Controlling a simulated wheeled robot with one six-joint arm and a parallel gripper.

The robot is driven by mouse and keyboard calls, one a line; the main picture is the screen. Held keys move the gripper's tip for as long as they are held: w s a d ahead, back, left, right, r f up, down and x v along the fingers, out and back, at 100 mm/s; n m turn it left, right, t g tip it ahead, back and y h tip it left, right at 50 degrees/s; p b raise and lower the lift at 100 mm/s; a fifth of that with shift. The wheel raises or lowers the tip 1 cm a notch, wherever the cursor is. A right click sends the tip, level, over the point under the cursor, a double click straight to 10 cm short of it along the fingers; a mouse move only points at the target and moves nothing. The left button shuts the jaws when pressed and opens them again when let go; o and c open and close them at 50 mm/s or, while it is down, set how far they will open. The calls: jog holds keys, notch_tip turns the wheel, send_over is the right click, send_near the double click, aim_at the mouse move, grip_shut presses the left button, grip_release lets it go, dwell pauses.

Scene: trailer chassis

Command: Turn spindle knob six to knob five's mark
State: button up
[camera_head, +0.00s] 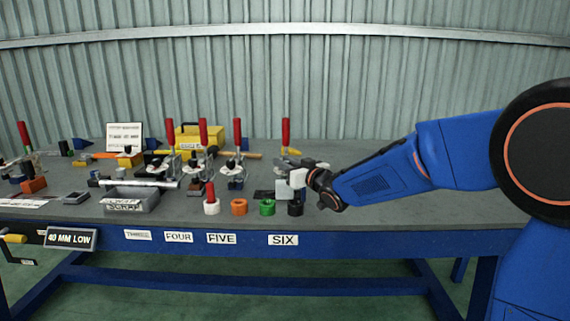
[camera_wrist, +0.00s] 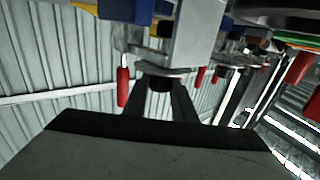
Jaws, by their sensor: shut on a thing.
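Clamp six has an upright red handle (camera_head: 285,133) and stands behind the SIX label (camera_head: 283,240). My gripper (camera_head: 299,179) is at this clamp, reaching in from the right, and hides its spindle knob in the head view. In the wrist view the dark fingers of my gripper (camera_wrist: 160,80) close on a small dark knob (camera_wrist: 160,84) under a pale metal disc. Clamp five, with a red handle (camera_head: 237,134) and a dark spindle knob (camera_head: 231,164), stands to the left, apart from my gripper. I cannot make out the marks on either knob.
White, orange (camera_head: 239,207), green (camera_head: 267,208) and black (camera_head: 295,209) ring-shaped pieces stand along the front, close below my gripper. A grey scrap tray (camera_head: 147,203) lies to the left. More red-handled clamps and a yellow box (camera_head: 205,134) stand beyond. The bench's right side (camera_head: 430,210) is clear.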

jog(key=shift+n+y, duration=0.3)
jog(key=shift+w+d+n+g+y, duration=0.1)
jog(key=shift+n+g+y, duration=1.55)
jog(key=shift+g, duration=0.55)
jog(key=n+g+y, duration=0.1)
jog(key=n+g, duration=0.1)
jog(key=g, duration=0.1)
jog(key=n+g+y, duration=0.1)
jog(key=n+g, duration=0.2)
jog(key=g, duration=0.1)
jog(key=shift+f+y, duration=0.1)
jog(key=shift+y, duration=0.25)
jog(key=n+g, duration=0.2)
jog(key=g, duration=0.1)
jog(key=n+g, duration=0.2)
jog(key=g, duration=0.2)
jog(key=shift+n, duration=0.35)
jog(key=shift+n+g+h, duration=1.2)
jog(key=shift+n+g, duration=0.3)
jog(key=shift+g, duration=0.7)
jog(key=o, duration=1)
jog(key=shift+a, duration=0.2)
jog(key=shift+o, duration=0.2)
